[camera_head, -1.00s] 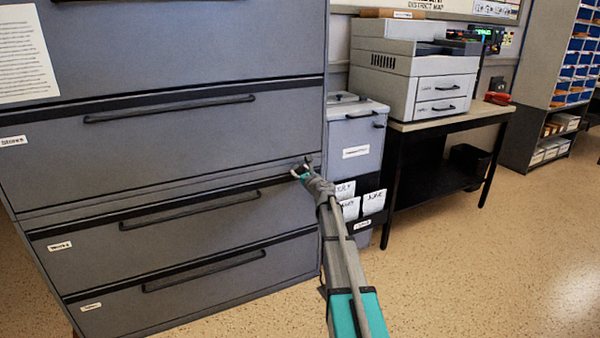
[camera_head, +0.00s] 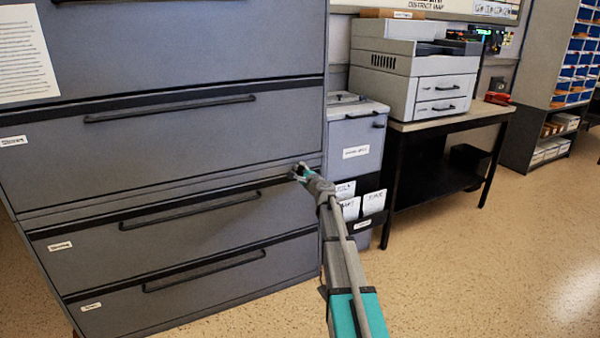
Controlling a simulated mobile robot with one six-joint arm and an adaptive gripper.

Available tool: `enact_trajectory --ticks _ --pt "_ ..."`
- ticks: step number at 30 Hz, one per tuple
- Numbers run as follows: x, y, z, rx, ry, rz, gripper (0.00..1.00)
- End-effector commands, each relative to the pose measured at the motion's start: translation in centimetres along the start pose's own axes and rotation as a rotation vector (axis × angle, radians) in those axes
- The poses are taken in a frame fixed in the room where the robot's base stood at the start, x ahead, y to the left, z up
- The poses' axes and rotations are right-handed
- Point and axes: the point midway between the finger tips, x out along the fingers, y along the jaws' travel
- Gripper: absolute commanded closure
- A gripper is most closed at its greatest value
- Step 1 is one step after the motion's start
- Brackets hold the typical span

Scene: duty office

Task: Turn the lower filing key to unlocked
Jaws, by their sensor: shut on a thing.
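The grey filing cabinet (camera_head: 180,150) fills the left half of the head view, with several wide drawers and dark bar handles. My gripper (camera_head: 297,172) is at the cabinet's right front edge, on the strip between two drawers, just above the right end of a lower drawer. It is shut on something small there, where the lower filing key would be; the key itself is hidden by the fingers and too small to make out. Which way the key points cannot be told. My arm reaches up to it from the bottom of the picture.
A grey bin with a labelled front (camera_head: 357,150) stands right of the cabinet, close beside my arm. A table (camera_head: 450,118) carries a printer (camera_head: 412,80). The drawer handle (camera_head: 190,210) sticks out left of my gripper. The speckled floor (camera_head: 480,270) at the right is clear.

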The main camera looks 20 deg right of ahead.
Motion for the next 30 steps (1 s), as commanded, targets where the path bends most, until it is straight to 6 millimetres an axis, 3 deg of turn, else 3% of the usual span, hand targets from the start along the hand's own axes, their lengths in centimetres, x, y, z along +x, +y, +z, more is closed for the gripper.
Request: enact_trajectory --ticks 15,30 --pt "0.12 0.01 0.04 -0.398 -0.001 0.0 0.88" --pt "0.12 0.02 0.04 -0.479 -0.002 0.0 0.88"
